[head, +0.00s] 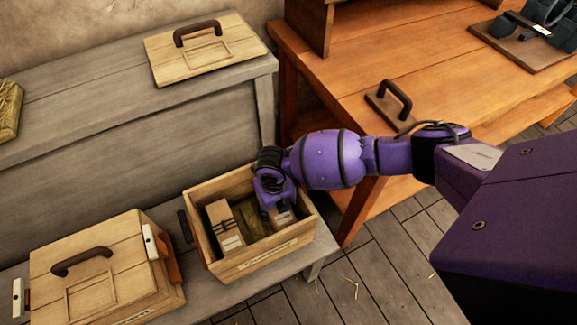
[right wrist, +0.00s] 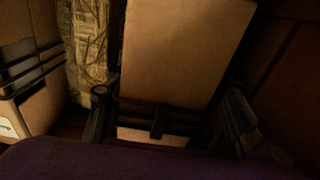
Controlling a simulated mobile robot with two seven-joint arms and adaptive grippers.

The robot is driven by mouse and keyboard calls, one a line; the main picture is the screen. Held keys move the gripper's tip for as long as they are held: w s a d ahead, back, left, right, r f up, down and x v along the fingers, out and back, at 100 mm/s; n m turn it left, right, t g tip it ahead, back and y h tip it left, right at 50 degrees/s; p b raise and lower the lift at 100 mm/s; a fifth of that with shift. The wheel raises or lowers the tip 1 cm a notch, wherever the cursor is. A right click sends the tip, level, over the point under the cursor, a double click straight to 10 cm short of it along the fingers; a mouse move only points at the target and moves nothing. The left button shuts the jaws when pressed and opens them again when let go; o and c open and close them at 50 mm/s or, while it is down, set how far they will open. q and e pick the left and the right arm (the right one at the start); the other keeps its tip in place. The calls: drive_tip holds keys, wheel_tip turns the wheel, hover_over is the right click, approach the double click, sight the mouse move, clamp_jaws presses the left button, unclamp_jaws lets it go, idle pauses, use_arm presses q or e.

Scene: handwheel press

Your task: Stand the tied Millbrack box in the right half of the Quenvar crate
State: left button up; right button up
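The open wooden Quenvar crate (head: 262,262) stands on the grey bench. My right gripper (head: 280,208) reaches down into its right half. In the head view only a pale part of this box (head: 283,218) shows below the gripper. Its base is hidden, so I cannot tell whether it touches the crate floor. Another tied box (head: 225,228) with a pale label stands in the left half. My left gripper is not in view.
A straw-coloured packing piece (head: 256,221) lies between the two boxes; it also shows in the right wrist view (right wrist: 88,45). A closed wooden case (head: 90,270) stands left of the crate. A handled lid (head: 205,50) lies on the grey ledge behind. An orange wooden table (head: 390,50) is at right.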

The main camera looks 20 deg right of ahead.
drive_tip(key=o, duration=0.5)
drive_tip(key=shift+w+a+r, duration=0.1)
drive_tip(key=shift+w, duration=0.1)
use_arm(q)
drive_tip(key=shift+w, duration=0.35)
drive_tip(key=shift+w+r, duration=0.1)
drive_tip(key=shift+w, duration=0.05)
use_arm(e)
drive_tip(key=shift+d, duration=0.2)
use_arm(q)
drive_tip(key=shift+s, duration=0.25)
use_arm(e)
drive_tip(key=r, duration=1.2)
drive_tip(key=shift+a+r, duration=0.1)
drive_tip(key=shift+a, duration=0.15)
